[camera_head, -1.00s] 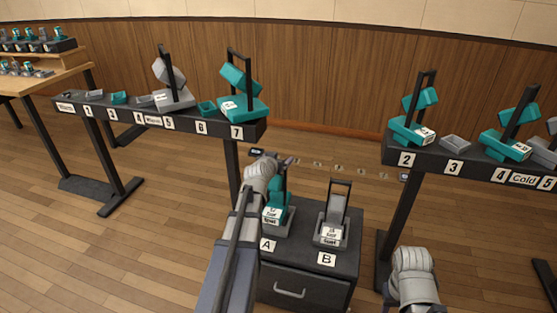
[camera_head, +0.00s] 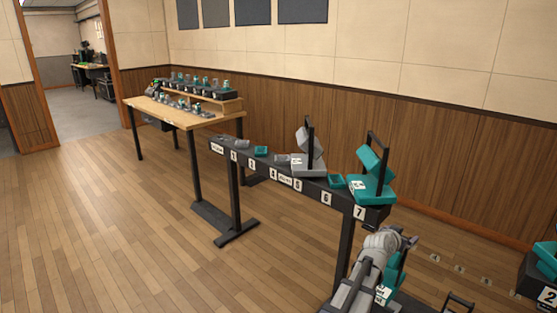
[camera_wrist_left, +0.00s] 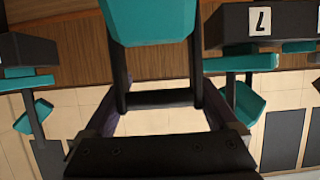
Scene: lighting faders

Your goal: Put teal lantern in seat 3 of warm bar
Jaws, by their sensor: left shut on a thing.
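The teal lantern (camera_head: 384,294) hangs at my left gripper (camera_head: 408,242), low right in the head view, partly covered by my arm. The left wrist view shows its teal body (camera_wrist_left: 150,20) and black handle frame, with the jaws shut on the handle. The warm bar (camera_head: 310,188) runs left and beyond my left gripper. Its seat 3 is an empty teal tray (camera_head: 261,151), small in the view, above a number plate (camera_head: 251,164). My right gripper is out of view.
A grey lantern (camera_head: 306,160) stands at seat 5 and another teal lantern (camera_head: 372,188) at seat 7. Seat 6 is an empty teal tray (camera_head: 336,181). A wooden table (camera_head: 160,112) with small models stands behind left. The floor left of the bar is clear.

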